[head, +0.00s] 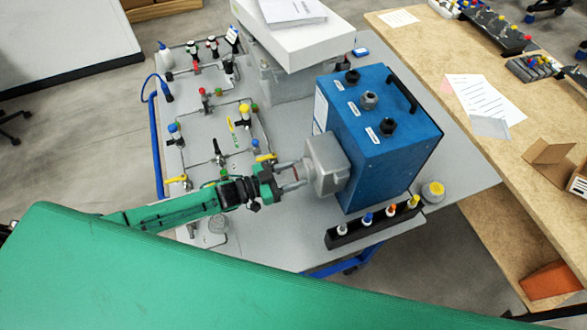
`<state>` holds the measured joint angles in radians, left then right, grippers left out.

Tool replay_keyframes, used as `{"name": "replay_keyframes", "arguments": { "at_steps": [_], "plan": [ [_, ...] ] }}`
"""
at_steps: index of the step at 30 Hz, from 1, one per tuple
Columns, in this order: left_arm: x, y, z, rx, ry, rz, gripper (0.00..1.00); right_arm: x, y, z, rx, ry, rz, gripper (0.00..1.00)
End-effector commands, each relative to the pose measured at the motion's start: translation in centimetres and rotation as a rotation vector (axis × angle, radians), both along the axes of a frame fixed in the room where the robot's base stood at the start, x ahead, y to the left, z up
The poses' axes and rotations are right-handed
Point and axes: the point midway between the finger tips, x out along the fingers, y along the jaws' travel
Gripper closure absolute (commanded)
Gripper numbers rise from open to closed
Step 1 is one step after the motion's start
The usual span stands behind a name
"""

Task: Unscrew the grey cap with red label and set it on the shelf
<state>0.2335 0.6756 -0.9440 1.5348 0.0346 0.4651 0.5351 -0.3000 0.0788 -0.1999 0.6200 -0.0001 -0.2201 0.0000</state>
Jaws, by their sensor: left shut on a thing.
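My left gripper (291,176) reaches in from the left and is shut on a small cap (297,171) at the left side of a grey housing (330,165). A bit of red shows between the fingers; most of the cap is hidden by them. I cannot tell whether the cap is still seated on the housing. The housing sits on the front of a blue box (392,160). A low black shelf (336,241) in front of the blue box holds several small pieces with coloured tops. My right gripper is not in view.
The blue box has a grey fitting (369,99), two black ones and a handle (402,95) on top. A panel with valves and tubing (200,120) lies left. A yellow-topped jar (433,190) stands right of the shelf. A wooden bench (470,140) is at the right.

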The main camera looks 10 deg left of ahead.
Motion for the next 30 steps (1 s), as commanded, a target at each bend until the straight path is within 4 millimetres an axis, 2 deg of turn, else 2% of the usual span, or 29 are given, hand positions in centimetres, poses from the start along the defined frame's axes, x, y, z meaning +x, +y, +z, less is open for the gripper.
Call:
{"name": "replay_keyframes", "arguments": {
  "at_steps": [9,13,20,21,22,23,30],
  "plan": [
    [0.16,0.10,0.26,-0.260,0.380,-0.001,0.84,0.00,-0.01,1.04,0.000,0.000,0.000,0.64],
    [0.11,0.08,0.18,-0.305,0.446,-0.001,0.84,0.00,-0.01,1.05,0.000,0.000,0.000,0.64],
    [0.12,0.07,0.17,-0.309,0.450,0.000,0.84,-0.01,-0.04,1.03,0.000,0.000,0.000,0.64],
    [0.11,0.07,0.17,-0.308,0.451,0.000,0.42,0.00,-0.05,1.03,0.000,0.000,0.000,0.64],
    [0.11,0.07,0.16,-0.308,0.451,0.000,0.37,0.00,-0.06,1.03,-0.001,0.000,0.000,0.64],
    [0.10,0.07,0.15,-0.308,0.451,0.000,0.34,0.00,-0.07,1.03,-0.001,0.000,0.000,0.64],
    [0.04,0.05,0.06,-0.305,0.448,0.000,0.34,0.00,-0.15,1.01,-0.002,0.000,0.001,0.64]
  ]
}}
